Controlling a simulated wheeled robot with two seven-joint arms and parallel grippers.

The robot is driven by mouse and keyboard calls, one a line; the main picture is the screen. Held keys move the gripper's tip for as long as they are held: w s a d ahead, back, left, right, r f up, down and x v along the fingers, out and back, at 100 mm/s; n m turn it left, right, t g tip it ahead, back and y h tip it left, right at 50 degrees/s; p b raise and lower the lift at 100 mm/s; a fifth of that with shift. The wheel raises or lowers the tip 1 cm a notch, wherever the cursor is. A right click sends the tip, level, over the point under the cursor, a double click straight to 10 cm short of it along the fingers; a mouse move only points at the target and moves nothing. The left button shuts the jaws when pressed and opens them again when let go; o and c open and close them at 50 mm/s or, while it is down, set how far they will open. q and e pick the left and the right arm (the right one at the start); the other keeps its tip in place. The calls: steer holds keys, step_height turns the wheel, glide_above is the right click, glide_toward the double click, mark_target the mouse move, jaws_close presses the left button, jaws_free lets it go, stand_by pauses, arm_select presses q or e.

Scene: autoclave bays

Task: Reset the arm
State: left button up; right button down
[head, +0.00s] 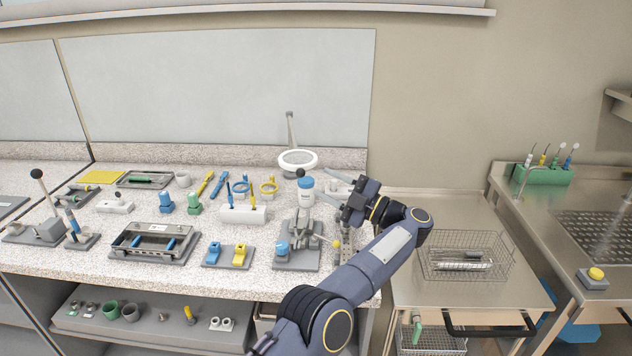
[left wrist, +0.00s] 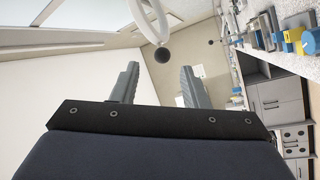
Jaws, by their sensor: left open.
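My left arm reaches across the front of the bench in the head view and bends back at the elbow. My left gripper (head: 332,187) is open above the right end of the bench, with its fingers pointing left. A white bottle with blue bands (head: 306,190) shows just left of the fingertips; I cannot tell how far apart they are in depth. In the left wrist view the two grey fingers (left wrist: 159,82) stand apart with nothing between them. A dark ball knob (left wrist: 162,55) shows beyond the gap. My right gripper is not in view.
A white ring magnifier (head: 298,161) stands behind the gripper. A grey fixture (head: 297,258) is below it at the bench's front. Racks, tools and coloured fittings crowd the bench to the left. A wire basket (head: 465,257) sits on the steel cart to the right.

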arm_select(q)
steer(key=shift+s+d, duration=0.2)
steer(key=shift+d, duration=0.1)
steer(key=w+a+r+m+t+h, duration=0.3)
steer(key=w+a+r+m+t, duration=0.15)
steer(key=r, duration=0.35)
steer(key=w+a+r+m+t+h, duration=0.3)
steer(key=r+t, duration=0.3)
steer(key=r, duration=0.3)
steer(key=s+a+r+m+t+h, duration=0.2)
steer(key=s+a+r+m+h, duration=0.4)
steer(key=m+h, duration=0.55)
steer(key=s+a+f+m+g+h, duration=0.1)
steer(key=s+f+g, duration=0.4)
steer(key=s+f, duration=0.6)
steer(key=s+a+f+m+g+h, duration=0.1)
steer(key=s+f+g, duration=0.4)
steer(key=s+f, duration=0.6)
steer(key=s+a+f+m+g+h, duration=0.1)
steer(key=s+a+f+g+h, duration=0.2)
steer(key=s+f, duration=0.8)
steer(key=s+g, duration=0.2)
steer(key=s, duration=0.9)
steer(key=shift+s+a+m+g, duration=0.35)
steer(key=shift+s+a+m, duration=0.05)
